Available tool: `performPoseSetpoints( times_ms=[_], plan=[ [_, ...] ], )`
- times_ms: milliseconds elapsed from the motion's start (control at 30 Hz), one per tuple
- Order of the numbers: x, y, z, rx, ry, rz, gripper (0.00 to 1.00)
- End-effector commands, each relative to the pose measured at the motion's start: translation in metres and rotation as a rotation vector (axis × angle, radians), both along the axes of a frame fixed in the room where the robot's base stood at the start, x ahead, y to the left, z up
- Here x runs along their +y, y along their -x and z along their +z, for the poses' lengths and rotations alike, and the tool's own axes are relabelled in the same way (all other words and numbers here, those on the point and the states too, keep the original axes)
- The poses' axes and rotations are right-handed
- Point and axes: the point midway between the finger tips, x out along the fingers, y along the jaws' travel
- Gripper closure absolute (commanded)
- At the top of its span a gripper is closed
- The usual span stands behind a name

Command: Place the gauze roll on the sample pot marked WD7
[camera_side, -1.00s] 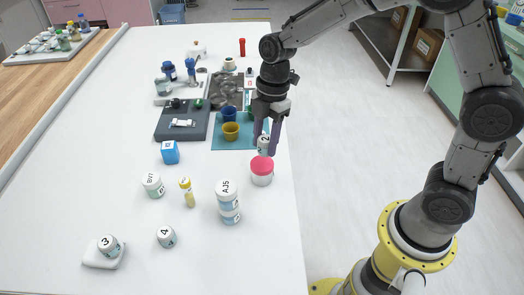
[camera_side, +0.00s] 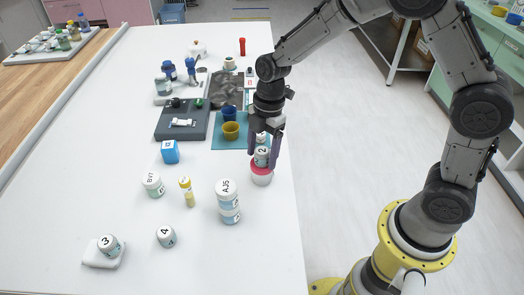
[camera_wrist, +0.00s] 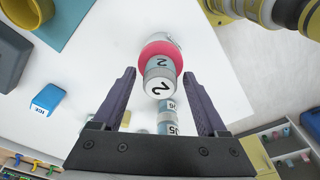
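A small white pot marked 2 (camera_side: 261,157) stands upright on the pink lid of a white jar (camera_side: 262,178), at the right edge of the table. In the wrist view the pot (camera_wrist: 159,84) and the pink lid (camera_wrist: 161,50) show between my fingers. My gripper (camera_side: 262,161) is open, with one finger on each side of the pot. In the wrist view my gripper (camera_wrist: 159,76) shows a gap between each finger and the pot. I cannot read WD7 on any pot, and I cannot tell which thing is the gauze roll.
A blue cube (camera_side: 170,152) is farther left. Blue and yellow cups (camera_side: 230,130) stand on a teal mat (camera_side: 221,144) behind. The front right of the table is clear.

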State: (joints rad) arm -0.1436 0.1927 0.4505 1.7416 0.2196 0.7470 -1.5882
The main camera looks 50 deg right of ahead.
Motion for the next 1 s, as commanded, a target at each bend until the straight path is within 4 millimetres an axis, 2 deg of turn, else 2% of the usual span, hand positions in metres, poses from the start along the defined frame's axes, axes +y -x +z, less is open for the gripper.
performPoseSetpoints(
  times_ms=[233,367,467,800,1000],
  plan=[
    [0.000,0.000,0.001,0.000,0.000,0.000,0.25],
    [0.000,0.000,0.007,-0.001,0.000,0.000,0.25],
    [-0.002,-0.001,0.021,-0.005,-0.001,-0.001,0.25],
    [-0.013,-0.001,0.089,-0.005,-0.001,-0.001,0.25],
    [-0.017,0.000,0.114,-0.002,0.000,0.000,0.25]
  ],
)
